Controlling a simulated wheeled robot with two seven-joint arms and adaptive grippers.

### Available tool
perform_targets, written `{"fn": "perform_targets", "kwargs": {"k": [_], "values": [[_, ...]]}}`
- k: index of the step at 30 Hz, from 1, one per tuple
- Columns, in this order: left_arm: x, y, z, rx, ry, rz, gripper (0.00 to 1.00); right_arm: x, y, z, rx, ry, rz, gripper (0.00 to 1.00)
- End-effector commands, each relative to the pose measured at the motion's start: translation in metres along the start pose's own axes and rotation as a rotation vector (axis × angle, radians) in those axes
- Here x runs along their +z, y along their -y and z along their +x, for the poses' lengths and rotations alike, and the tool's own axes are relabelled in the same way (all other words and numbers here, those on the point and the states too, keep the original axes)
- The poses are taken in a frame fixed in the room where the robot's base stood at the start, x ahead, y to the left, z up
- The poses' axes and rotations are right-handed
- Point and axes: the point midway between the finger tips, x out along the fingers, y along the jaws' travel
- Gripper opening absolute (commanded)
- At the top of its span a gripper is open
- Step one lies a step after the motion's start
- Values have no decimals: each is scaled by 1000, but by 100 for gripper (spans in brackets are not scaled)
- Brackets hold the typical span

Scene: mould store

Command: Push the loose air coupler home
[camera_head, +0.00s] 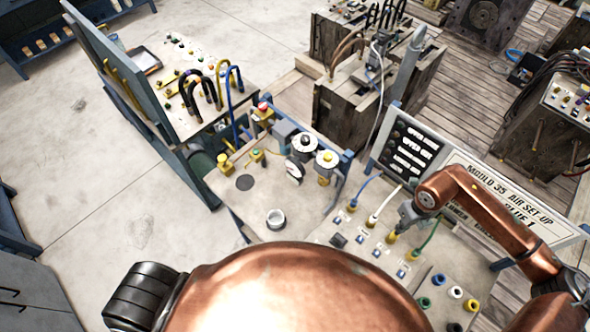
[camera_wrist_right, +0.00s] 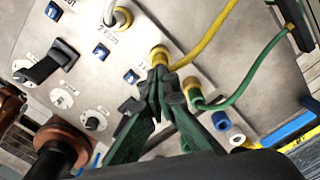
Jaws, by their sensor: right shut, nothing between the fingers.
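The sloping panel (camera_head: 335,228) carries a row of yellow-collared air couplers. A blue-hose coupler (camera_head: 351,206), a white-hose coupler (camera_head: 371,221) and a green-hose coupler (camera_head: 415,253) show in the head view. My right gripper (camera_head: 396,230) is over the row, between the white and green hoses. In the right wrist view its closed fingertips (camera_wrist_right: 162,76) are right at the yellow-hose coupler (camera_wrist_right: 160,55), with nothing held. Whether they touch it I cannot tell. The green-hose coupler (camera_wrist_right: 194,94) is just right of them. Which coupler sits loose is not clear. My left gripper is out of view.
Small blue switches (camera_head: 376,252) line the panel below the couplers. Several coloured round fittings (camera_head: 439,279) are at its lower right. A "Mould 35 air set up" sign (camera_head: 490,185) stands behind my right arm. A bench with gauges (camera_head: 302,143) is to the left.

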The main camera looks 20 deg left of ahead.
Motion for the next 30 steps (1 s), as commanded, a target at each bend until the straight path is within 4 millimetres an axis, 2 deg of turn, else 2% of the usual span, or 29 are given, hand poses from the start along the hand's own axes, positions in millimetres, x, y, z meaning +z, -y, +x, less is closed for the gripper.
{"fn": "perform_targets", "kwargs": {"k": [16, 30], "values": [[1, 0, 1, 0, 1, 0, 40, 0, 0, 1, 0, 0, 0, 0], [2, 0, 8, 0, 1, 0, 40, 0, 0, 10, 0, 0, 0, 0]]}}
